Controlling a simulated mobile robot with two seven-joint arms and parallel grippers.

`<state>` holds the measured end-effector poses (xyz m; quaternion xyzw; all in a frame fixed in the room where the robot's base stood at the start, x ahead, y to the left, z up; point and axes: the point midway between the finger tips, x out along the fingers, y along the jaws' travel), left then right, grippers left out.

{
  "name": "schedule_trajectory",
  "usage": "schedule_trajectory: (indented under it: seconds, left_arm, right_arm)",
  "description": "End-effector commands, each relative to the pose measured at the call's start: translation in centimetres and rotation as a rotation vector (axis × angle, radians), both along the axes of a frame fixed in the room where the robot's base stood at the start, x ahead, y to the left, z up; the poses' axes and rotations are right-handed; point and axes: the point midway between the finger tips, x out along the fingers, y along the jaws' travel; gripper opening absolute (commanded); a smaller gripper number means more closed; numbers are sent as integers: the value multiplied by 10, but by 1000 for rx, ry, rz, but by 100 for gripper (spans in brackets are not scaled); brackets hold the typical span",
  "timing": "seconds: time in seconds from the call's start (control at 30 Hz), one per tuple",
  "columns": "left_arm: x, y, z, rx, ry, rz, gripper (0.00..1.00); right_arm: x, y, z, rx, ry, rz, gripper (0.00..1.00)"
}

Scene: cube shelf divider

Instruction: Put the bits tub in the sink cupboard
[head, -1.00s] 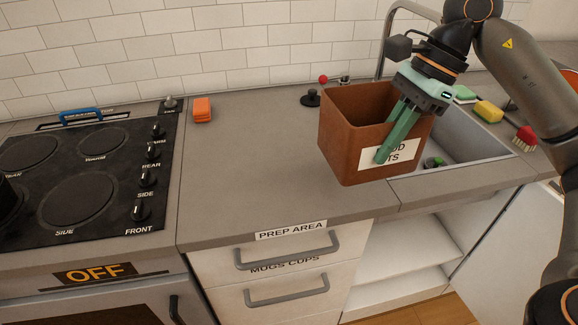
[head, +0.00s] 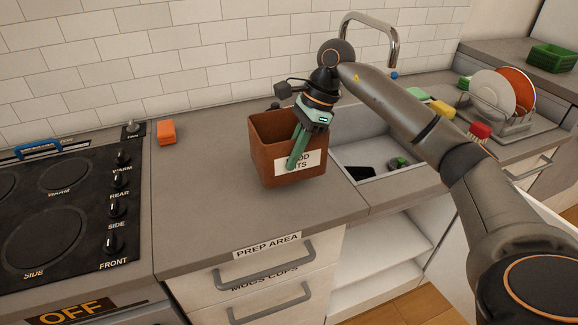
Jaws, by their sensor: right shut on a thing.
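The bits tub (head: 265,163) is a brown, open-topped box with a white label reading partly "OD" and "TS". It is over the grey counter, left of the sink. My right gripper (head: 294,163) is shut on its front wall, one green finger in front of the label. I cannot tell whether the tub's base touches the counter. The sink cupboard (head: 385,255) is below the sink, open at the front, with white shelves inside. My left gripper is not in view.
The sink (head: 375,155) holds a dark item and a green one. A dish rack (head: 510,122) with plates stands right of it. An orange block (head: 166,132) sits by the hob (head: 55,205). The counter left of the tub is clear.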

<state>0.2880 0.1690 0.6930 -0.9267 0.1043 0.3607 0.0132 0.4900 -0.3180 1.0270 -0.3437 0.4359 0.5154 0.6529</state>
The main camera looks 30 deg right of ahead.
Motion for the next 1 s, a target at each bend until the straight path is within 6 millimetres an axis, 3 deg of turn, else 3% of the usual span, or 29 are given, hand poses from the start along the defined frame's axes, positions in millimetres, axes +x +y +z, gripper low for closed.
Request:
schedule_trajectory:
  seconds: [0.23,0.43,0.83,0.87,1.0]
  left_arm:
    - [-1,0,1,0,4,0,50]
    - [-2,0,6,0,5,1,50]
    - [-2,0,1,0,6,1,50]
    - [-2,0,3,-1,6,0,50]
    - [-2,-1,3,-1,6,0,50]
  right_arm:
    - [12,1,-13,2,-1,0,0]
    - [12,0,-41,0,0,0,0]
    - [13,0,-49,0,-5,0,0]
    - [12,0,-49,0,-1,1,10]
    - [12,0,-48,0,-1,0,25]
